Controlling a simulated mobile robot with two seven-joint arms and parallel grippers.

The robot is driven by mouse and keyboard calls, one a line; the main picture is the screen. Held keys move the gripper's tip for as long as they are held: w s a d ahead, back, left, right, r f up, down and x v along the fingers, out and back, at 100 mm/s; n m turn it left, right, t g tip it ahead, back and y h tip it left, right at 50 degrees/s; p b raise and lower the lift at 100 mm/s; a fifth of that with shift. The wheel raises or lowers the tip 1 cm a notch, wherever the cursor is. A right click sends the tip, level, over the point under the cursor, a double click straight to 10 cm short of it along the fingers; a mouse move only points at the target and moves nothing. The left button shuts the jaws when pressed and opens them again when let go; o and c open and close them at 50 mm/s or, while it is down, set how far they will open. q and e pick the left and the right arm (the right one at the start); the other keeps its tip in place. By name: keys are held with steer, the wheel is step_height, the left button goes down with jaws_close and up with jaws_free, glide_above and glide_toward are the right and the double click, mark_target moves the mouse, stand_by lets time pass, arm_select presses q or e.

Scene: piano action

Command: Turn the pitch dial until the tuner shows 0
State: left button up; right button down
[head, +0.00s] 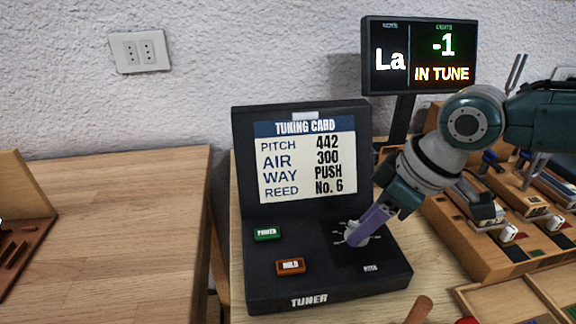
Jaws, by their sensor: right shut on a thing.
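The pitch dial (357,237) is a light knob with marks around it on the right of the black tuner box (330,290). My right gripper (359,235) reaches down from the upper right and is shut on the dial; its fingers hide part of it. The tuner display (419,56) stands behind, reading "La", "-1" and "IN TUNE". The tuning card (307,160) on the box's upright panel reads pitch 442, air 300, way push, reed No. 6. My left gripper is not in view.
A green power button (267,233) and an orange hold button (290,266) sit left of the dial. A wooden rack with metal parts (500,235) stands close on the right. The wooden table (120,230) at left has clear room.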

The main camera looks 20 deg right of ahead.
steer(key=shift+w+d+n+g+y+b, duration=0.1)
steer(key=shift+n+g+y+b, duration=0.3)
steer(key=shift+n+b, duration=0.8)
steer(key=shift+c, duration=2.2)
jaws_free()
steer(key=p+v, duration=0.2)
steer(key=v, duration=0.8)
steer(key=shift+f, duration=0.1)
